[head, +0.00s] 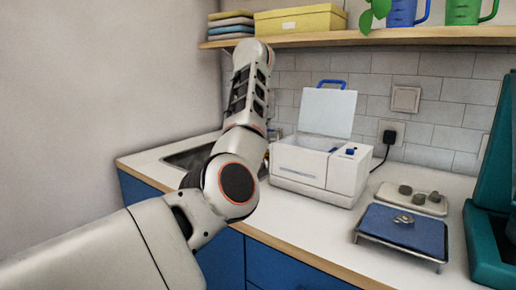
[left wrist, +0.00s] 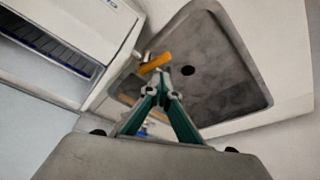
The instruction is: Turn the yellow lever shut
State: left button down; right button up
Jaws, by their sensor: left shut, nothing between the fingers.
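In the head view my left arm reaches over the counter and hides the gripper, the lever and part of the sink (head: 187,158). My right gripper is in neither view.
A white appliance (head: 312,185) with a raised lid stands just right of my arm. A blue-topped scale (head: 380,228), a tray with round pieces (head: 432,205) and a large teal object (head: 484,245) are farther right. A shelf (head: 430,35) hangs above.

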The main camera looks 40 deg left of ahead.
pick_arm(q)
jog(key=shift+w+d+f+b, duration=0.1)
jog(key=shift+w+f+b, duration=0.05)
jog(key=shift+w+b, duration=0.2)
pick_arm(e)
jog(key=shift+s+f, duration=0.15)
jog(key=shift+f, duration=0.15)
pick_arm(q)
jog(key=shift+w, duration=0.1)
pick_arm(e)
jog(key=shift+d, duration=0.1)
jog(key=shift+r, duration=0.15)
